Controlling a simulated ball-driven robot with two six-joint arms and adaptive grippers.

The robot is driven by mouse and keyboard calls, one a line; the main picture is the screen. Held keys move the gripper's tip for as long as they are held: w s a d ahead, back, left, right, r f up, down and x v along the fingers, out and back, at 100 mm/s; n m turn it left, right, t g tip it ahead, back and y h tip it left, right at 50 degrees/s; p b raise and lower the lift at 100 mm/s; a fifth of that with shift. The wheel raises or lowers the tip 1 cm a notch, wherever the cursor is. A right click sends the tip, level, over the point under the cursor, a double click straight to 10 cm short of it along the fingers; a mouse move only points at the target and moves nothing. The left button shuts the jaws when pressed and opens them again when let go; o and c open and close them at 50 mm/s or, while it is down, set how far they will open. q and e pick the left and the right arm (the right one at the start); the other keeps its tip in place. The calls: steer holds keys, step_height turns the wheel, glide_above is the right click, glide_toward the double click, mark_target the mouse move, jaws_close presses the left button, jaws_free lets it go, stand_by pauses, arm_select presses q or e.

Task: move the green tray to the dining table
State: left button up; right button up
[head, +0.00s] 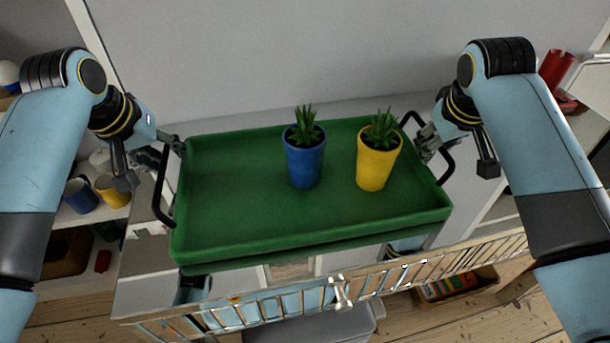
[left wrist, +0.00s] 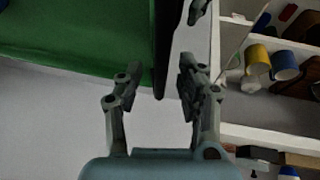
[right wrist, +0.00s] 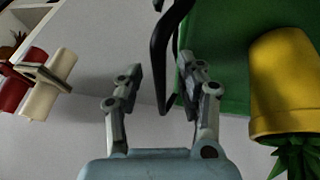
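The green tray (head: 240,210) lies level in the middle of the head view above a white surface, with a black handle at each end. A blue pot (head: 305,163) and a yellow pot (head: 374,166), each with a green plant, stand upright on it. My left gripper (head: 166,150) is at the left handle (head: 158,190); in the left wrist view its fingers (left wrist: 160,88) are apart with the black bar between them. My right gripper (head: 430,143) is at the right handle (head: 448,168); in the right wrist view its fingers (right wrist: 163,85) are apart around the bar.
A grey wall (head: 270,50) stands behind the tray. Shelves at left hold a blue mug (head: 80,196) and a yellow mug (head: 113,191). A red object (head: 556,70) stands on the right shelf. A rail (head: 300,303) crosses in front, with wooden floor below.

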arm_select(q)
jaws_close()
arm_select(e)
jaws_close()
arm_select(q)
steer(key=shift+w, duration=0.1)
arm_select(e)
steer(key=shift+w, duration=0.1)
